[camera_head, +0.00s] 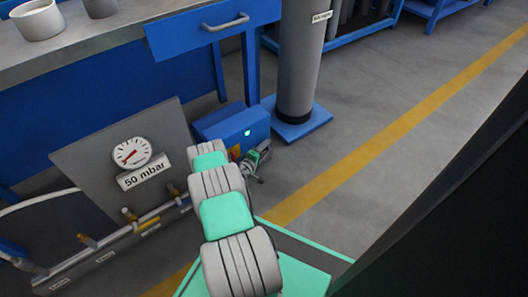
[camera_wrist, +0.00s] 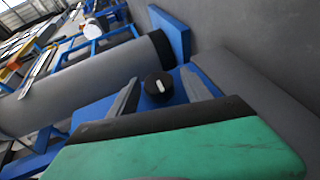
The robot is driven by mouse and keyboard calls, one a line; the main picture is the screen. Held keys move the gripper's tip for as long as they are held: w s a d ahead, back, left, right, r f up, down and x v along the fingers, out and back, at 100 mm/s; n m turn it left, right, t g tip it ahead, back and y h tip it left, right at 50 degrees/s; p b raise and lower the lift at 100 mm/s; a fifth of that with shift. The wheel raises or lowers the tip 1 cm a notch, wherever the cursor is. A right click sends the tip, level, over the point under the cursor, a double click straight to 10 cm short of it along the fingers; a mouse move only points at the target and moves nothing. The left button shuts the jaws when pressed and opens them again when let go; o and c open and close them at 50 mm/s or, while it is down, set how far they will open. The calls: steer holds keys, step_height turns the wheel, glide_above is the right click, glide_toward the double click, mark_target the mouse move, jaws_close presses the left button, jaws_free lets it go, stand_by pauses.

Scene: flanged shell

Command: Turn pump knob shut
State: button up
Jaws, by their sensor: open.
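The black pump knob (camera_wrist: 158,87) is round with a white mark across its face. In the wrist view it sits between the two grey fingers of my gripper (camera_wrist: 160,78), with space to either side. I cannot tell how far it is in depth from the fingertips. Behind it is the blue pump box (camera_wrist: 98,112). In the head view the blue pump box (camera_head: 218,122) stands on the floor with a green light on it. My gripper (camera_head: 259,157) is open at its right side, and the knob is hidden there.
A grey cylinder (camera_head: 303,60) on a blue foot stands just behind the pump. A panel with a gauge (camera_head: 131,152) and "50 mbar" sign stands to the left, with pipes and brass fittings (camera_head: 128,213) below. A blue bench drawer (camera_head: 212,25) is above. Floor at right is clear.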

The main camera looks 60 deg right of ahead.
steer(key=shift+c, duration=0.4)
jaws_close()
